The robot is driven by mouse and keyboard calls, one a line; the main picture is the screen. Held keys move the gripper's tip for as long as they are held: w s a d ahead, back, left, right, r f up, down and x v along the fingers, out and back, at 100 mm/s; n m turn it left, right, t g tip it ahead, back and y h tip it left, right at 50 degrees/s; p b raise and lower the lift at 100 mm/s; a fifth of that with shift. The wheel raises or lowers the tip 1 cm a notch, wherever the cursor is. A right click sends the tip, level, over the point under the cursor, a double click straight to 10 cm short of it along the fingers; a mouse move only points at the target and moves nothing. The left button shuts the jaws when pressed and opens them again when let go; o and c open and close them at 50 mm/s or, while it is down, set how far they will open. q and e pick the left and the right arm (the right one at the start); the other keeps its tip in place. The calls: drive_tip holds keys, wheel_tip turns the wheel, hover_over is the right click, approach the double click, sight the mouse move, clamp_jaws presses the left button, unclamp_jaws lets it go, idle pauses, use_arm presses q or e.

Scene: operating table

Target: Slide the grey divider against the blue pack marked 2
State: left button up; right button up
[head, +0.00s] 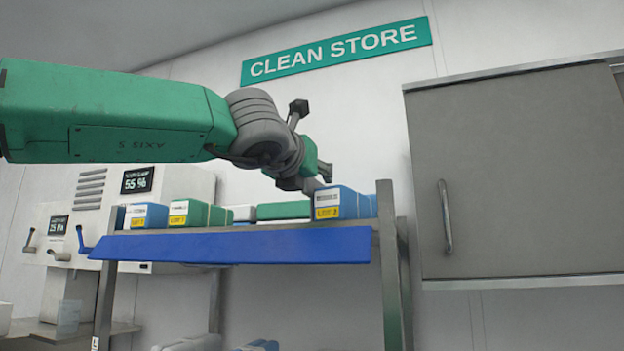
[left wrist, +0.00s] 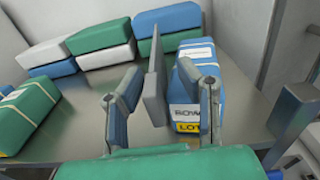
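The grey divider (left wrist: 154,90) stands upright on the shelf in the left wrist view, between the fingers of my left gripper (head: 316,182). The fingers are spread, with a clear gap between the left finger and the divider. A blue pack (left wrist: 180,98) with a white and yellow label stands just right of the divider. The pack also shows at the shelf's right end in the head view (head: 352,205). My right gripper is not in view.
Green packs (left wrist: 98,36) and white packs are stacked at the back, and a green pack (left wrist: 30,112) lies at left. A metal post (left wrist: 293,110) borders the right. Bare shelf (left wrist: 72,122) shows left of the divider.

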use_arm(q)
drive_tip(key=shift+s+a, duration=0.2)
drive_tip(key=shift+s, duration=0.2)
drive_tip(key=v, duration=1.1)
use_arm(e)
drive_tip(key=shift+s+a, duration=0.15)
use_arm(q)
drive_tip(key=shift+d, duration=0.2)
drive_tip(key=shift+a, duration=0.2)
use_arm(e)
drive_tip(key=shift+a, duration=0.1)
